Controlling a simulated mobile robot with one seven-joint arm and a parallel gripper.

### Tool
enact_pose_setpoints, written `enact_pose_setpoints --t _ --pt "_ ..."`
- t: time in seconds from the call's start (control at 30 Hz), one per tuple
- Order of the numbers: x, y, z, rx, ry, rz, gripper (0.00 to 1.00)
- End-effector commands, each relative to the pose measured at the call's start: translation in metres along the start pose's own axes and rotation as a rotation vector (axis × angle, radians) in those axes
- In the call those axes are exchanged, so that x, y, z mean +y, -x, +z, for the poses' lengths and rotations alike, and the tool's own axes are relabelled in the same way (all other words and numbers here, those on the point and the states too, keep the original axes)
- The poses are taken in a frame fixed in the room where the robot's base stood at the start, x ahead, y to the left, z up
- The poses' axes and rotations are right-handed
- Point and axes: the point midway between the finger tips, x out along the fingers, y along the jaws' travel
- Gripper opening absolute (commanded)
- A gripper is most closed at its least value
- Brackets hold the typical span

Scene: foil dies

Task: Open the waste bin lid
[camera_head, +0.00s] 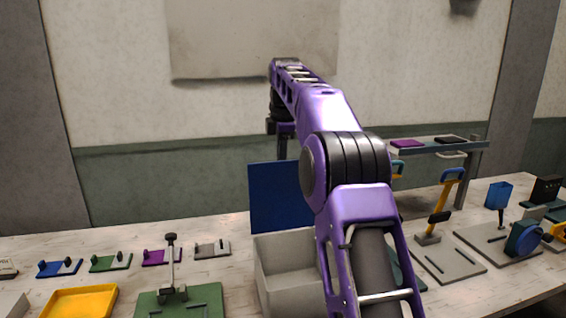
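The waste bin appears to be the light grey open box (270,268) on the table, in the middle of the head view. A flat blue panel, which looks like its lid (265,198), stands upright along the box's back edge. The box's inside shows, and its right part is hidden behind my purple arm. My gripper (284,146) is small and dark at the far end of the arm, above and behind the lid's top edge as seen here. Its fingers are not clear, so I cannot tell whether they are open or touch the lid.
Left of the bin are a green fixture (180,303) with an upright post, a yellow tray (79,302) and several small clamps.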

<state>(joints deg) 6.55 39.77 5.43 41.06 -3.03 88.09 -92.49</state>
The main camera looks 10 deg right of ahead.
Motion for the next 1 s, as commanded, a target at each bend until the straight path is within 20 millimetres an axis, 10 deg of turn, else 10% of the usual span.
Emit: enact_pose_setpoints --t 0.47,0.5,0.63,1.0 --pt "0.0020 -0.0003 -0.0019 0.003 0.003 0.000 0.00" --pt "0.0020 -0.0001 -0.0019 0.003 0.003 0.000 0.20" --pt "0.0020 0.0001 -0.0014 0.002 0.002 0.001 0.43" --pt "0.0008 0.0009 -0.0004 0.000 0.000 0.001 0.45"
